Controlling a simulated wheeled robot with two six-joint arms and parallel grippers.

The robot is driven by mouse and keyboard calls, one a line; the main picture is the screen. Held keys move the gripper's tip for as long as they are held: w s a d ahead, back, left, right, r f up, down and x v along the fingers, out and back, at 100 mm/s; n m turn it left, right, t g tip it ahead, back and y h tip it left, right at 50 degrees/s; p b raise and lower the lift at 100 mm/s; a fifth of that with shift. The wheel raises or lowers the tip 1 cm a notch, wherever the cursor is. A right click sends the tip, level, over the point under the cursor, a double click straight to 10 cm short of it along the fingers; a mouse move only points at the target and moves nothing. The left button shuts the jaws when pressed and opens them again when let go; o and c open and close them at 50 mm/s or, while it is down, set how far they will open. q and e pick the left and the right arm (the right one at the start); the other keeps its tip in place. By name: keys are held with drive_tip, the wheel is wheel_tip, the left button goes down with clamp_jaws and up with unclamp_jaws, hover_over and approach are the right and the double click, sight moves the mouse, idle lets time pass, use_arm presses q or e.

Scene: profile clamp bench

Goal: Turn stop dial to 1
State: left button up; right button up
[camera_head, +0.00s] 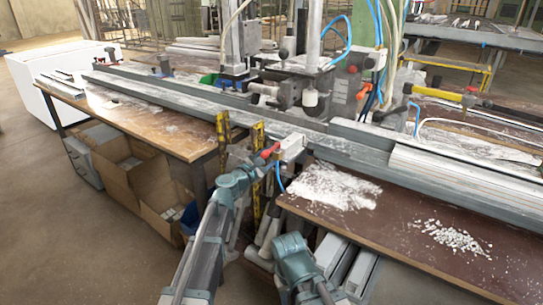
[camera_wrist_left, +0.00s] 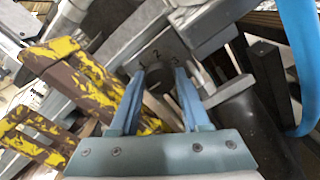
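The stop dial (camera_wrist_left: 157,74) is a small dark round knob on a grey block (camera_wrist_left: 150,45). The numbers 1, 2 and 3 are marked around its upper side in the left wrist view. Which number it points to cannot be made out. My left gripper (camera_wrist_left: 159,82) has its two blue fingers on either side of the dial, with narrow gaps that suggest it is not clamped. In the head view my left gripper (camera_head: 262,160) is at the front edge of the bench, beside a pale box (camera_head: 291,147); the dial is hidden there. My right arm shows low down, but its gripper is out of view.
Yellow worn posts (camera_head: 223,131) stand just left of my left gripper. A blue hose (camera_wrist_left: 300,60) hangs close by on the right in the wrist view. Long metal profiles (camera_head: 170,97) run along the bench. A brown tabletop (camera_head: 400,247) with white chips lies to the right.

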use_arm(q)
clamp_jaws()
drive_tip(key=shift+m, duration=0.4)
drive_tip(key=m, duration=1.1)
drive_tip(key=shift+s+f, duration=0.1)
idle(0.5)
drive_tip(key=o, duration=0.7)
unclamp_jaws()
